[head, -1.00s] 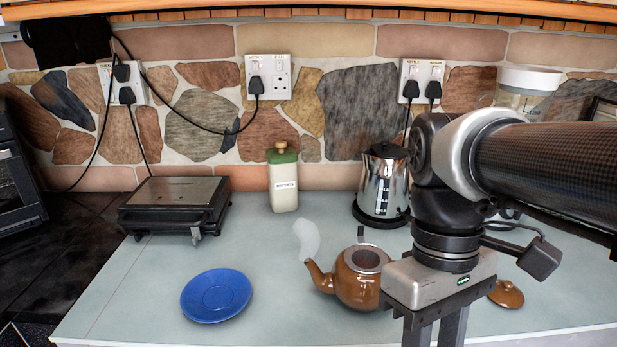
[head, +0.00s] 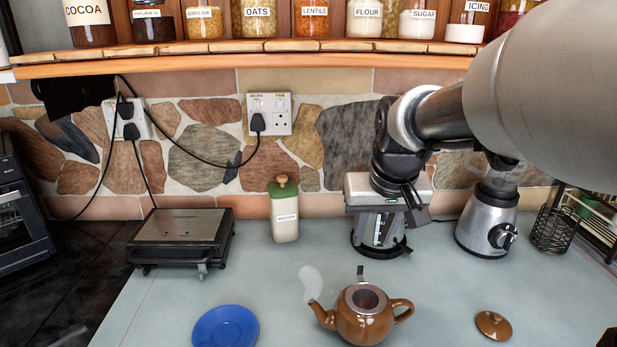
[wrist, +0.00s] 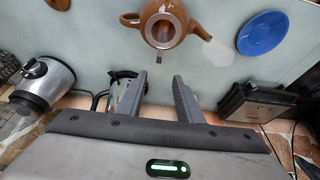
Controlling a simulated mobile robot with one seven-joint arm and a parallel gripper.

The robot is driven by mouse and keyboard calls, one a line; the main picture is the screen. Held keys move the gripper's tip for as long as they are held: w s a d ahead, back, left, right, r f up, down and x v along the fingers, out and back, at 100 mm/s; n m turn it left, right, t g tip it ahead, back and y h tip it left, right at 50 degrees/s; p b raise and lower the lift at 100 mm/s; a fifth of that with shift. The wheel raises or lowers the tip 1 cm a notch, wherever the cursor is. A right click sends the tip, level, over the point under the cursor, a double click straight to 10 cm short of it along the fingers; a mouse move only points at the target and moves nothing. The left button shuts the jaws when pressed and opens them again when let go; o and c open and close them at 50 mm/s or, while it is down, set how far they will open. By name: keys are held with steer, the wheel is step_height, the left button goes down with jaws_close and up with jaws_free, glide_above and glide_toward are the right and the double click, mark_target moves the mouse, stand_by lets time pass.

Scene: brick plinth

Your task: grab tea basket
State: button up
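The tea basket (head: 367,299), a metal-rimmed round strainer, sits in the mouth of a brown teapot (head: 362,324) at the front centre of the counter. A thin dark tab (head: 360,273) stands up behind its rim. In the wrist view the basket (wrist: 161,31) shows inside the teapot (wrist: 148,14) at the top, beyond the fingertips. My gripper (wrist: 159,77) is open and empty, its two fingers apart. In the head view its hand is behind the teapot, in front of the kettle; its fingers are hard to make out there.
The kettle (head: 380,231) and a silver appliance (head: 487,222) stand behind and right. The teapot lid (head: 493,325) lies right, a blue saucer (head: 225,327) left. A green-topped bottle (head: 285,214) and a black appliance (head: 182,238) stand behind left. A jar shelf (head: 250,60) overhangs the back.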

steer(key=b, duration=0.2)
glide_above(360, 270)
steer(key=s, duration=0.3)
steer(key=f, duration=1)
steer(key=shift+w+f, duration=0.2)
steer(key=shift+w, duration=0.05)
steer(key=shift+x, duration=3)
steer(key=shift+w+r, duration=0.1)
steer(key=shift+w, duration=0.1)
jaws_close()
